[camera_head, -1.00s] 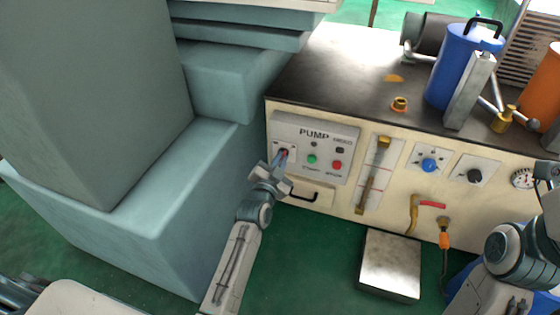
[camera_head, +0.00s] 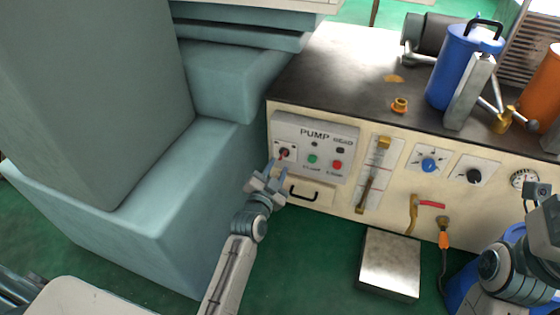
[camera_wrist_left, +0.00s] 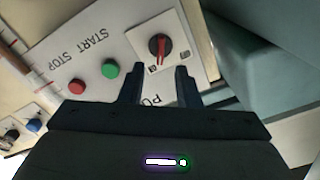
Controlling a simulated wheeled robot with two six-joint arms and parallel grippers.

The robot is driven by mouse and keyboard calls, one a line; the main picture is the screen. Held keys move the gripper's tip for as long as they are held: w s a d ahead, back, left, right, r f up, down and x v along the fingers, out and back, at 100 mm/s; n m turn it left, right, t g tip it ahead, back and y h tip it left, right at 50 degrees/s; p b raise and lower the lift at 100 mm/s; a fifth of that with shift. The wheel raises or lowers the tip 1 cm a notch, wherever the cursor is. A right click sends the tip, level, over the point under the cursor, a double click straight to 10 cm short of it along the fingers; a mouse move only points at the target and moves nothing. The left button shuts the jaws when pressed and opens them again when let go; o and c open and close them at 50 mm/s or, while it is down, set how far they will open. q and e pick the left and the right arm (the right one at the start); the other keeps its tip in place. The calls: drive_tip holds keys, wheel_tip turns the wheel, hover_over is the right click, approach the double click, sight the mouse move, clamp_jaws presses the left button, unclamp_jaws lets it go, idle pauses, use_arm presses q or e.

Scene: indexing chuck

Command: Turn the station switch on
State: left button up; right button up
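A green button (camera_head: 312,159) and a red button (camera_head: 337,165) sit right of the switch. A black drawer handle (camera_head: 303,195) is below the panel. A large teal machine block (camera_head: 150,200) stands close to the left.

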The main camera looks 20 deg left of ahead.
use_arm(q)
drive_tip(key=s, duration=0.7)
drive_tip(key=shift+a, duration=0.1)
